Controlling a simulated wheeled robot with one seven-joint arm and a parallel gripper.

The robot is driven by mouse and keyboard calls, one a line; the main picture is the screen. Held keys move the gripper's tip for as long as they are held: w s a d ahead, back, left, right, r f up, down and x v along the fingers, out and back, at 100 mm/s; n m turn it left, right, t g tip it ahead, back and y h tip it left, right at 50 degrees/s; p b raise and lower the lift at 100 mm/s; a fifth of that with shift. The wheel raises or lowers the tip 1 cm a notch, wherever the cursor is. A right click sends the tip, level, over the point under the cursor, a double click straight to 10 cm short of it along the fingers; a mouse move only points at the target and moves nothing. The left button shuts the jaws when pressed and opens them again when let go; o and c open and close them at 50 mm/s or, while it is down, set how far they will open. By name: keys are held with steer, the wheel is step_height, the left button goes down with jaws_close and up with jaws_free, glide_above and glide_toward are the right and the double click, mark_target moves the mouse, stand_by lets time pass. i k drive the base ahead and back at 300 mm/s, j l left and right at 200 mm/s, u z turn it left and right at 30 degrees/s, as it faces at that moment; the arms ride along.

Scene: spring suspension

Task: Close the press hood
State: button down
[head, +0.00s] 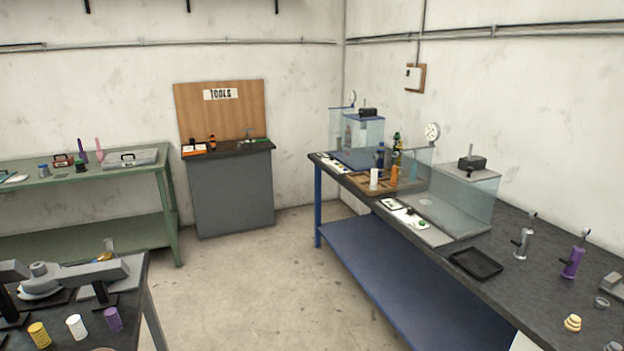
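Two clear glass-walled enclosures that look like press hoods stand on the long dark bench (540,267) at the right. The nearer hood (468,202) has a grey top with a black block (473,163) on it and a grey base plate (424,204). The farther hood (363,134) stands over a blue base, with a black block (368,112) on top. Each has a round dial gauge close by, the nearer gauge (432,132) being larger. I cannot tell from here how far either hood is open. My gripper is not in view.
A black tray (475,264), a silver shock (523,238) and a purple shock (574,256) are on the right bench. A green bench (90,168) and a grey tools cabinet (233,190) line the back wall. A dark table stands at lower left. The floor (235,280) between is clear.

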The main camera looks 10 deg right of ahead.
mark_target(367, 114)
steer(key=i, duration=2.6)
steer(key=i+z, duration=0.1)
steer(key=i, duration=0.7)
steer(key=i+j, duration=0.15)
steer(key=i, duration=0.65)
steer(key=i+j+z, duration=0.15)
steer(key=i, duration=0.65)
